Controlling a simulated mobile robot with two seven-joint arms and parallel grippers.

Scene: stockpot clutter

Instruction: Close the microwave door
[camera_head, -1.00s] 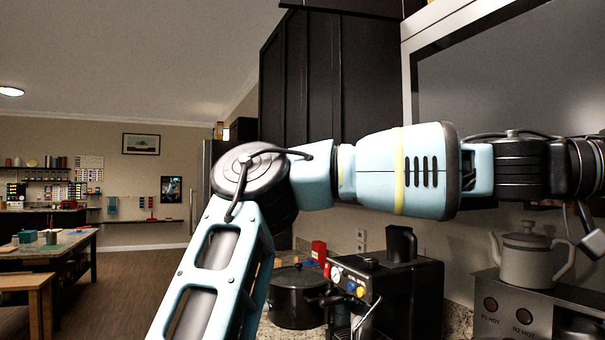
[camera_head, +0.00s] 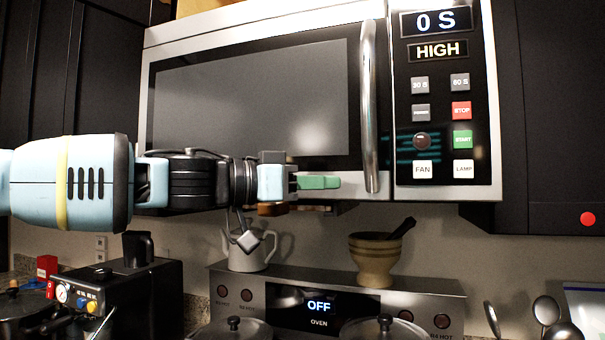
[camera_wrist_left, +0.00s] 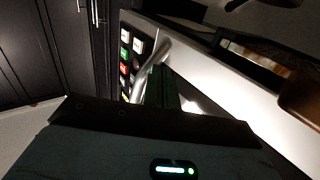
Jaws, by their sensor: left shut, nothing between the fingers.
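The microwave door (camera_head: 250,100) has a dark window and a vertical silver handle (camera_head: 369,105). It looks flush with the control panel (camera_head: 440,110), which reads 0 S and HIGH; I see no gap between them. My left gripper (camera_head: 322,182) is shut and empty, its green fingers pointing right in front of the door's lower edge, just left of the handle's lower end. I cannot tell whether they touch the door. The left wrist view shows the green fingers (camera_wrist_left: 160,88) near the handle and panel buttons (camera_wrist_left: 124,55). My right gripper is not in view.
Below the microwave, a stove (camera_head: 240,295) carries a white kettle (camera_head: 248,250), a wooden mortar (camera_head: 375,262) and lidded pots. A coffee machine (camera_head: 140,290) stands at the lower left. Dark cabinets (camera_head: 555,110) flank the microwave.

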